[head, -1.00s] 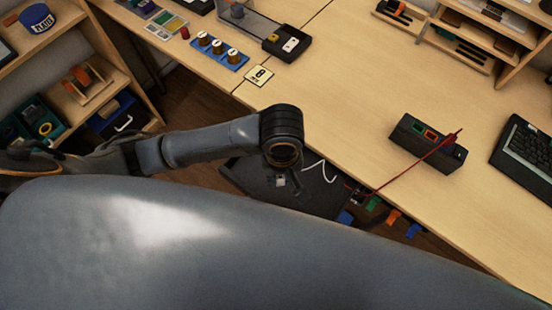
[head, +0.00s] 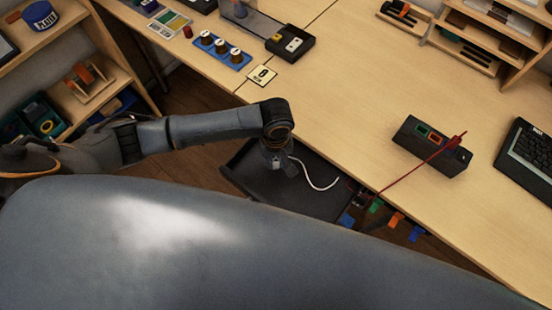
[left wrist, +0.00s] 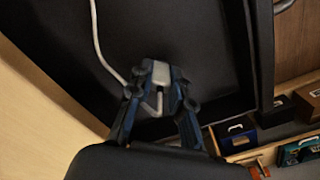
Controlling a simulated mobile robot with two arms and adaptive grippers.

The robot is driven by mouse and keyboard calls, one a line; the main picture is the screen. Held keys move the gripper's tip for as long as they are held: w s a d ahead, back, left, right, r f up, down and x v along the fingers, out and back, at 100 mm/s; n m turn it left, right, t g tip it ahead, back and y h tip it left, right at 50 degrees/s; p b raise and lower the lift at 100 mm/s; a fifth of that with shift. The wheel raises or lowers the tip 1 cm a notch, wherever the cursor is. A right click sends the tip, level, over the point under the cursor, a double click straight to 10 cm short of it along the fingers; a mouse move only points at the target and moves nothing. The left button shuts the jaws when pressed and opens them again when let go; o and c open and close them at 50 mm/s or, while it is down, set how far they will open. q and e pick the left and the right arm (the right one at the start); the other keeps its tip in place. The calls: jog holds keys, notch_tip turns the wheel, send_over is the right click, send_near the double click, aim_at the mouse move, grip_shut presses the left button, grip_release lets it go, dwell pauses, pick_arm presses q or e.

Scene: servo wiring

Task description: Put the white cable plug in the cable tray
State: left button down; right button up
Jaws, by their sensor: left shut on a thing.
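The white cable plug (left wrist: 161,73) is between the fingertips of my left gripper (left wrist: 160,82), which is shut on it in the left wrist view. Its white cable (left wrist: 97,40) loops away to the upper left there. In the head view my left gripper (head: 278,160) is over the back left part of the black cable tray (head: 290,194), beside the desk edge. The white cable (head: 318,184) trails right from it across the tray. Whether the plug touches the tray floor I cannot tell. My right gripper is not in view.
The wooden desk (head: 340,95) borders the tray. A black box (head: 430,146) with a red cable (head: 420,162) stands on it. Colored tabs (head: 395,219) hang right of the tray. A shelf (head: 90,95) stands at the left. My own grey body covers the foreground.

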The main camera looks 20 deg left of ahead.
aim_at(276, 160)
pick_arm(q)
jog(key=shift+f, duration=0.1)
jog(key=c, duration=1.4)
grip_release()
jog(key=shift+o, duration=0.9)
notch_tip(276, 160, up, 12)
jog(key=shift+p, duration=0.4)
